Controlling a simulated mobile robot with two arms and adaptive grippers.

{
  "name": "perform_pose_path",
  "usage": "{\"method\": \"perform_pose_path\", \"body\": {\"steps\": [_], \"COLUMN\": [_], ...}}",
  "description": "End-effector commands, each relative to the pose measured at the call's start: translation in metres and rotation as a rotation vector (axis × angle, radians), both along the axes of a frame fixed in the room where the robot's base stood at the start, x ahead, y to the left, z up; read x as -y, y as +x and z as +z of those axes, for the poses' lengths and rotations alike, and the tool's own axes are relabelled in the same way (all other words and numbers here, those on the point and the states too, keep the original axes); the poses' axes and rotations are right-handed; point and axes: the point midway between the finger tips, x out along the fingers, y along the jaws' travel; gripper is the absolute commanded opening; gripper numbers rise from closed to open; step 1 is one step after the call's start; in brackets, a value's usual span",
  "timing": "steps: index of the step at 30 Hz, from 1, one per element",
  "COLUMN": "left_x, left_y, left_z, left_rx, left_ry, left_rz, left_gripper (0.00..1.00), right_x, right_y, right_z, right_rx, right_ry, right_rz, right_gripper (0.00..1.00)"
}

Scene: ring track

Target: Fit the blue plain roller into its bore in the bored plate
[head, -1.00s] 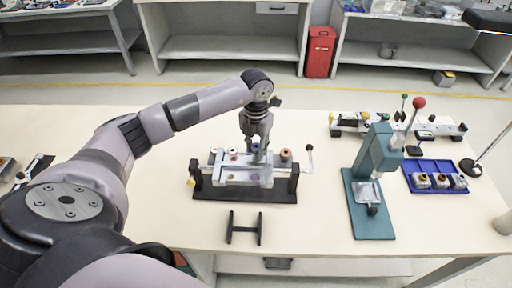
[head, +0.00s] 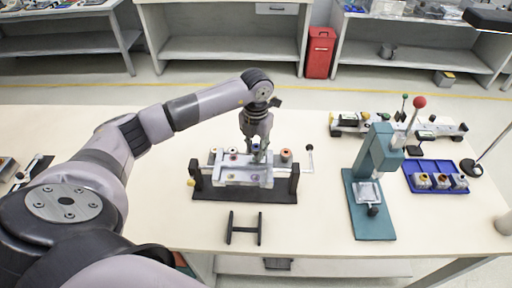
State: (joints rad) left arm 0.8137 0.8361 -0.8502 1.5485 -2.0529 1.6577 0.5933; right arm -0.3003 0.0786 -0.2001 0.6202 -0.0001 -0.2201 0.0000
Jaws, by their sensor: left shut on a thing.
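My left gripper (head: 257,152) points down over the right part of the bored plate (head: 232,178), a light grey block on a black fixture (head: 247,195). It is shut on the blue plain roller (head: 256,148), of which only a small blue part shows between the fingers. The roller is at or just above the plate; how deep it sits is hidden. My right gripper does not show.
A black H-shaped stand (head: 244,228) lies in front of the fixture. A teal press (head: 372,190) with a red-knobbed lever stands to the right, beside a blue tray (head: 436,176) of small parts. A rail device (head: 400,127) lies behind. The table left of the fixture is mostly clear.

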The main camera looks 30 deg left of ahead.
Motion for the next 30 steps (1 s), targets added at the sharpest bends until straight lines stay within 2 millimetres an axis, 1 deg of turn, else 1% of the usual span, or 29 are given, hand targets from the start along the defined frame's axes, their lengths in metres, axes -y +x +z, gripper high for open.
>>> {"method": "perform_pose_path", "body": {"steps": [10,19,30], "left_x": [-0.0002,-0.0004,-0.0001], "left_y": [0.0001,0.0003,0.0001], "left_z": [-0.0101,-0.0030,-0.0031], "left_rx": [0.000,0.001,0.000], "left_ry": [0.000,0.001,0.000], "left_rz": [0.000,0.000,0.000], "left_gripper": [0.00,0.00,0.00], "right_x": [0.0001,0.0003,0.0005], "right_y": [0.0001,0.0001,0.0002], "right_z": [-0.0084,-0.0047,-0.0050], "right_rx": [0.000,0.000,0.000], "right_ry": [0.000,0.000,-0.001], "right_rz": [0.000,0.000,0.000], "right_gripper": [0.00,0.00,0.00]}}
